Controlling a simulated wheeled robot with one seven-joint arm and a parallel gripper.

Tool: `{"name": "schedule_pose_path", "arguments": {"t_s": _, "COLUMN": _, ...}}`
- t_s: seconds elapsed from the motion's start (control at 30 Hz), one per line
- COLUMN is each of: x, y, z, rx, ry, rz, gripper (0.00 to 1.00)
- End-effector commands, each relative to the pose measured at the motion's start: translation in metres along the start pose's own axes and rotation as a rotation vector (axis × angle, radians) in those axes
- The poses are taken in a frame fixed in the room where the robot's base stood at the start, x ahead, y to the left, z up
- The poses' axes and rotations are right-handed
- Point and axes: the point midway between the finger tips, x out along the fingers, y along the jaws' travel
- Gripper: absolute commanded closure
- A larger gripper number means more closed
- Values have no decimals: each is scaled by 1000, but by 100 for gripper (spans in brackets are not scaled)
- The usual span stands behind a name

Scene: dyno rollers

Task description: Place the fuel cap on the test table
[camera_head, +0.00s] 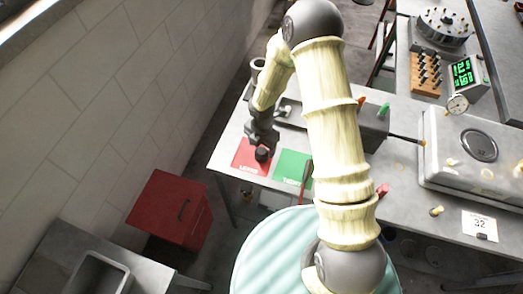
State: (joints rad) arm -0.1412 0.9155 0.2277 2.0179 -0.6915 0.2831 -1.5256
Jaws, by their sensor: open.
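My gripper (262,138) hangs over the red mat (243,161) at the left end of the grey test table (400,189). It is open. A small dark round piece, which looks like the fuel cap (262,154), is right below the fingertips, on or just above the red mat. I cannot tell whether the fingers touch it. A metal tank (441,160) stands at the right of the table, with a dark round disc (479,145) on top.
A green mat (293,168) lies right of the red one, partly hidden by my arm. A card reading 32 (479,226) lies before the tank. A red cabinet (168,210) stands on the floor at left. Another bench with a green display (463,72) is behind.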

Motion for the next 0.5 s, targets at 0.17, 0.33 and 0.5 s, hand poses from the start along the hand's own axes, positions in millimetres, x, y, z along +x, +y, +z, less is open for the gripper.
{"name": "schedule_pose_path", "arguments": {"t_s": 0.17, "x": -32, "y": 0, "z": 1, "rx": 3, "ry": -2, "rz": 3, "gripper": 32}}
{"name": "schedule_pose_path", "arguments": {"t_s": 0.33, "x": -63, "y": 0, "z": 1, "rx": 2, "ry": -3, "rz": 3, "gripper": 32}}
{"name": "schedule_pose_path", "arguments": {"t_s": 0.5, "x": -82, "y": 0, "z": 0, "rx": 1, "ry": -1, "rz": 1, "gripper": 32}}
